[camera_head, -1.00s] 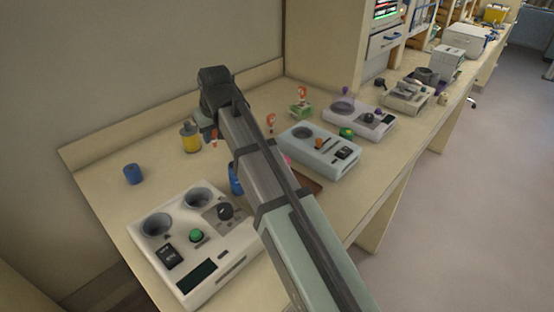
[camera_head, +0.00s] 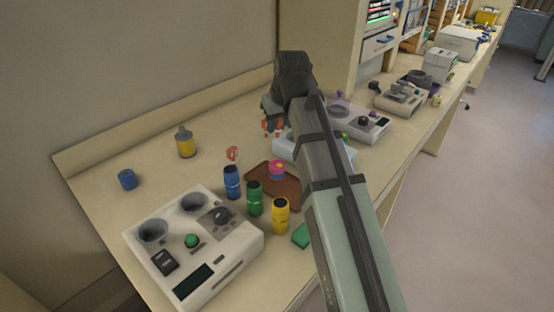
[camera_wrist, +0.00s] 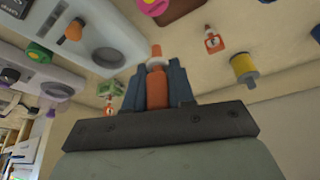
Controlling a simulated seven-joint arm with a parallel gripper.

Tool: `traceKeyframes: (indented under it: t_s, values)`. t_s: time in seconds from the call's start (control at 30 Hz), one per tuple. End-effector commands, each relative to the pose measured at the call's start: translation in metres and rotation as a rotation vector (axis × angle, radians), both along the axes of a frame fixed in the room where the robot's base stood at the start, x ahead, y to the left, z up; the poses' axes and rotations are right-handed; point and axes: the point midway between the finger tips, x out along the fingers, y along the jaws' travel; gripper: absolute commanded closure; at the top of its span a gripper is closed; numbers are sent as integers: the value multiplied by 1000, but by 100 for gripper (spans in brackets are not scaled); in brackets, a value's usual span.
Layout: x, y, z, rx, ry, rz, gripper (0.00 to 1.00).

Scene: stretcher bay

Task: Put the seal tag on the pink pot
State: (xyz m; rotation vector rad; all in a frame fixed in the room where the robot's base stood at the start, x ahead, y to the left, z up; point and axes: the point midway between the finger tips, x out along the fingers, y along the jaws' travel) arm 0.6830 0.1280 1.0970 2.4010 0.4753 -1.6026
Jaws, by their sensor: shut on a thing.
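The pink pot (camera_head: 277,172), pink and purple with a small yellow-orange top, sits on a brown mat (camera_head: 263,186). Its edge also shows at the top of the wrist view (camera_wrist: 151,5). My gripper (camera_head: 270,115) is above the bench, behind and slightly left of the pot in the head view. In the wrist view its fingers are shut on an upright orange piece with a white band (camera_wrist: 157,78), which looks like the seal tag. A similar orange and white tag (camera_head: 232,154) stands behind the blue bottle, apart from my gripper. The held piece's lower part is hidden by the fingers.
Blue (camera_head: 232,184), green (camera_head: 255,198) and yellow (camera_head: 280,216) bottles stand left of and in front of the pot. A white device (camera_head: 235,250) is at front left. A pale blue device (camera_head: 285,148) is partly hidden by my arm. The back-left bench is mostly clear.

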Motion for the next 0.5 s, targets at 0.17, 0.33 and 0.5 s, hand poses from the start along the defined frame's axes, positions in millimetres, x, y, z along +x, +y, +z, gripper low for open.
traceKeyframes:
  t_s: [0.17,0.33,0.5]
  values:
    - [-1,0,-20,-1,1,3,100]
    - [-1,0,-46,-1,2,2,100]
    - [1,0,-59,1,-1,2,100]
